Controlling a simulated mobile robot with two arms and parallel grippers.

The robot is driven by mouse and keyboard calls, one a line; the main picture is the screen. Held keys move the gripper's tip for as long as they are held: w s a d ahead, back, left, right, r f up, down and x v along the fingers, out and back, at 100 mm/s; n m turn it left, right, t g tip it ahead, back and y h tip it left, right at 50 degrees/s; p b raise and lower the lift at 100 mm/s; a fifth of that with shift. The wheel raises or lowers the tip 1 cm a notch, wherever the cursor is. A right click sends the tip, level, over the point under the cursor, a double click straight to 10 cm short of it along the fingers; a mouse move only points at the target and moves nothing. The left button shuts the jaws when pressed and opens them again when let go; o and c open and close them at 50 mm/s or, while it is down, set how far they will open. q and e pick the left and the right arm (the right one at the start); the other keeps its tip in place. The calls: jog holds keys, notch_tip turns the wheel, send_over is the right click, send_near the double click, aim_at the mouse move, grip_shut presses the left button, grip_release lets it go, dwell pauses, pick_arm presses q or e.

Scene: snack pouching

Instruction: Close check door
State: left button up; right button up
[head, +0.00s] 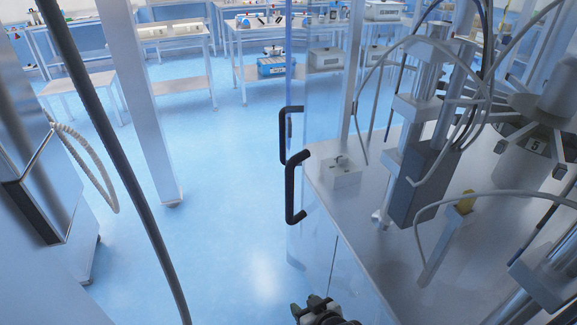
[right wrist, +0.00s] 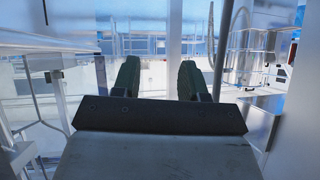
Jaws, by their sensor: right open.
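A clear door panel (head: 315,240) with a black C-shaped handle (head: 292,187) stands at the left edge of the machine in the head view. A second black handle (head: 284,135) shows just behind it on clear glass; I cannot tell whether it is on the same panel. My right gripper (head: 318,306) is at the bottom edge of the head view, below the handles and apart from them. In the right wrist view its two dark fingers (right wrist: 158,78) are spread with nothing between them. My left gripper is out of view.
The machine's metal deck (head: 350,225) carries upright cylinders, hoses and a small white block (head: 340,172) on the right. A white post (head: 155,110) and a dark cable stand at left. Blue floor (head: 225,220) is clear between. Benches (head: 280,35) are at the back.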

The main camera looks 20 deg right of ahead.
notch_tip(320, 180, up, 17)
jog(key=w+t+p, duration=0.1)
jog(key=w+t, duration=0.1)
jog(key=t, duration=0.1)
jog(key=n+t+y+p, duration=0.1)
jog(key=t+y+p, duration=0.1)
jog(key=t, duration=0.2)
send_near(292, 182)
jog(key=p+x, duration=0.2)
jog(key=x, duration=0.8)
jog(key=shift+w+a+p, duration=0.1)
jog(key=shift+w+p, duration=0.2)
jog(key=shift+w, duration=0.1)
grip_shut()
